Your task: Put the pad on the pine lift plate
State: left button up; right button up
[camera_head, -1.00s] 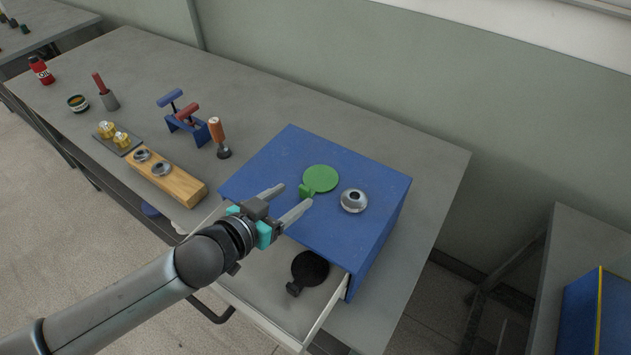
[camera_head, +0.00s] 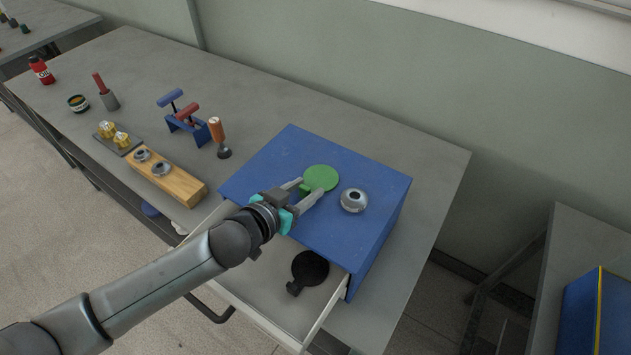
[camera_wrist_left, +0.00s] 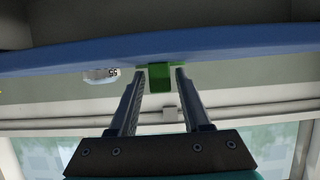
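A green disc with a block-like handle (camera_head: 322,177) lies on top of the blue drawer cabinet (camera_head: 288,148); no label names it as the pad or the lift plate. My left gripper (camera_head: 310,188) is open, its fingers on either side of the green handle. In the left wrist view the green handle (camera_wrist_left: 160,78) shows between the fingertips, with a gap at each side. A similar black disc with a handle (camera_head: 309,270) lies in the open drawer. A wooden block (camera_head: 183,187) on the bench carries two metal rings. My right gripper is out of view.
A metal ring piece (camera_head: 354,200) stands right of the green disc; a marked metal piece (camera_wrist_left: 101,75) shows in the left wrist view. The drawer (camera_head: 258,311) is pulled out. A blue tool rack (camera_head: 187,127) and an orange-handled tool (camera_head: 217,135) stand behind the wooden block.

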pick_arm(q)
grip_shut()
jog(key=shift+r, duration=0.1)
dwell(0.4)
